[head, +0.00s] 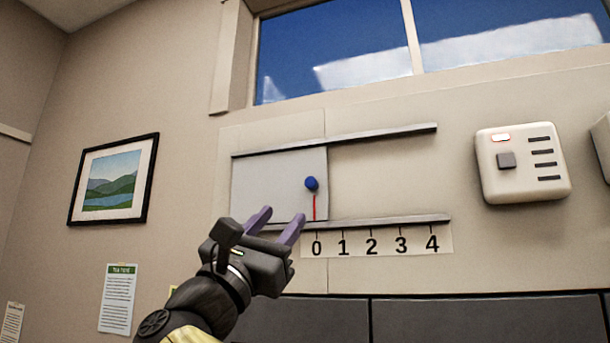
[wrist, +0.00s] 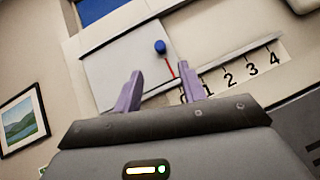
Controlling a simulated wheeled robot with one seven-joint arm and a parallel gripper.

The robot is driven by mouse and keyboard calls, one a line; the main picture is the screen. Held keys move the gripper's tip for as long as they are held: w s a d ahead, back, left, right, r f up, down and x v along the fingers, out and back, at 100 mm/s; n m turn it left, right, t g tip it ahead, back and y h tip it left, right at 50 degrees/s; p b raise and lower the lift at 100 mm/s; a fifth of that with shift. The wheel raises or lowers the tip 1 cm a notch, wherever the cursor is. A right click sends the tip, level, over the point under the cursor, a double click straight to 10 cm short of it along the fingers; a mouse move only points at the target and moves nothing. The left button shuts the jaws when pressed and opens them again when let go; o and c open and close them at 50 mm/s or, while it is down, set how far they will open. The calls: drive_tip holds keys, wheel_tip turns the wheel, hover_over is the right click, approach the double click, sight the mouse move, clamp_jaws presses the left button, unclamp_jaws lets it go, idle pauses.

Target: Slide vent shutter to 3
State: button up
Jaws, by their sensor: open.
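The vent shutter (head: 270,185) is a pale flat panel between two grey rails on the wall. It carries a round blue knob (head: 311,183) near its right edge, with a red pointer line (head: 314,207) below it. The pointer stands at 0 on the scale (head: 374,243), which runs from 0 to 4. My gripper (head: 277,220) is open and empty, below and left of the knob and apart from it. In the wrist view the shutter (wrist: 125,62) and knob (wrist: 160,47) show beyond the fingers (wrist: 168,88); a finger hides part of the scale near 0.
The upper rail (head: 385,132) and lower rail (head: 390,221) extend right past the shutter, with bare wall between them. A white wall box (head: 522,163) is further right. A framed picture (head: 113,180) hangs at left. Dark panels (head: 440,322) lie below the scale.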

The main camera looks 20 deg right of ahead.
sight(309, 185)
drive_tip(key=p+x, duration=0.5)
drive_tip(key=x, duration=0.3)
drive_tip(key=shift+w+r+p, duration=0.15)
drive_tip(key=shift+r+p, duration=0.05)
drive_tip(key=shift+p, duration=0.15)
drive_tip(key=shift+w+d+r+p, duration=0.1)
drive_tip(key=shift+d+r+p, duration=0.3)
drive_tip(key=shift+r+p, duration=0.1)
drive_tip(key=shift+d, duration=0.15)
drive_tip(key=shift+w+f, duration=0.1)
drive_tip(key=shift+w, duration=0.25)
drive_tip(key=shift+s, duration=0.35)
drive_tip(key=c, duration=0.5)
clamp_jaws()
drive_tip(key=shift+w, duration=0.1)
